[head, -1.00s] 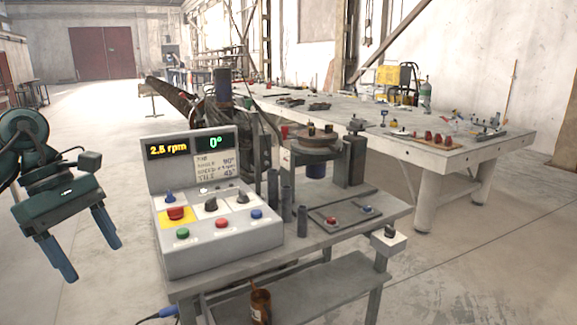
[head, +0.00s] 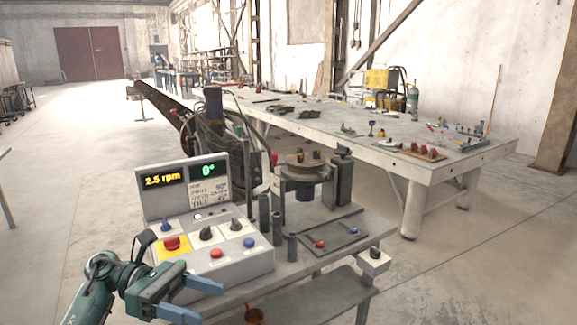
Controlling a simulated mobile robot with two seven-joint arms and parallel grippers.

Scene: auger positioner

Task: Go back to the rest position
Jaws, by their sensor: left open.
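My left gripper (head: 207,302) is at the lower left in the head view, with its two blue fingers apart and nothing between them. It is in front of the grey control box (head: 262,268) and overlaps its lower left part. Whether it touches the box cannot be told. The box display (head: 165,180) reads 2.5 rpm and 0°. A red button on a yellow plate (head: 172,244), black knobs, a red button (head: 216,253) and a blue button (head: 249,242) show. The green button is hidden behind my gripper. My right gripper is not in view.
The positioner's round turntable (head: 306,162) stands on the bench behind the box. Several dark upright cylinders (head: 264,213) stand beside the box. A long grey table (head: 430,165) with tools is at the right. Open floor (head: 70,130) lies to the left.

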